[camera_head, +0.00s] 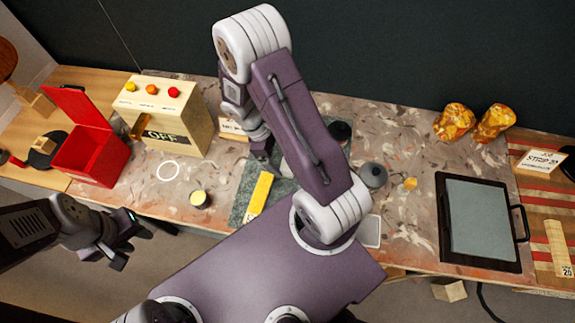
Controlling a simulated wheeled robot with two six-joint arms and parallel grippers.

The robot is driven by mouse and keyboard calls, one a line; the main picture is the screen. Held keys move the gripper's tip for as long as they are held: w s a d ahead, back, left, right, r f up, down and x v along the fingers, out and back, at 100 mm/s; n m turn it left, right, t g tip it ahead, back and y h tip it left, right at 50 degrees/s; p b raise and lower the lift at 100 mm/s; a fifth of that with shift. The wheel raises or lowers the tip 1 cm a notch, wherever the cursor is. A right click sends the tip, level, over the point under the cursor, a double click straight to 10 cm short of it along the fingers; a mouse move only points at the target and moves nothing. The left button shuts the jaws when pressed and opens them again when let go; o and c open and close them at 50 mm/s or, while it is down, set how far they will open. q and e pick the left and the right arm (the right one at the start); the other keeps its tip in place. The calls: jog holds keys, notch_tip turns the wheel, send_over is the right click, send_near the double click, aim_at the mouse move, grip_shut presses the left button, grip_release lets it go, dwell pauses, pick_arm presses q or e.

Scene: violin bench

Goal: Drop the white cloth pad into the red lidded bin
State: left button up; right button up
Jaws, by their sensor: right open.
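The red lidded bin (97,165) stands at the left of the bench with its lid (80,107) raised. No white cloth pad can be made out for certain. A pale, flat rectangular thing (374,232) shows partly from behind my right arm at the bench's front, and I cannot tell what it is. My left gripper (134,247) is in front of the bench, below and right of the bin; its fingers look apart and empty. My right gripper (262,150) is open over the bench, right of the cream box; its fingertips are small and partly hidden.
A cream box (175,118) with coloured buttons and an "OFF" label stands right of the bin. A white ring (168,171), a small yellow-topped tin (200,199) and a yellow block (260,192) lie nearby. A black-framed tray (482,222) and amber lumps (455,121) are at the right.

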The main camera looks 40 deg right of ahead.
jog(key=x, duration=0.5)
jog(key=shift+d+f+b, duration=0.1)
jog(key=shift+d+b, duration=0.2)
jog(key=shift+d, duration=0.05)
jog(key=c, duration=1.6)
jog(key=shift+r+p, duration=0.4)
jog(key=shift+r, duration=1.9)
jog(key=s+d+r+b, duration=0.1)
jog(key=s+r+b, duration=0.1)
jog(key=s+b, duration=0.1)
jog(key=s+d+r+b, duration=0.1)
jog(key=s+r+b, duration=0.1)
jog(key=s+b, duration=0.1)
jog(key=s+d+r+b, duration=0.1)
jog(key=s+r+b, duration=0.1)
jog(key=s, duration=0.3)
jog(key=shift+s+d+r+b, duration=0.15)
jog(key=shift+r+b, duration=0.1)
jog(key=shift+b, duration=0.15)
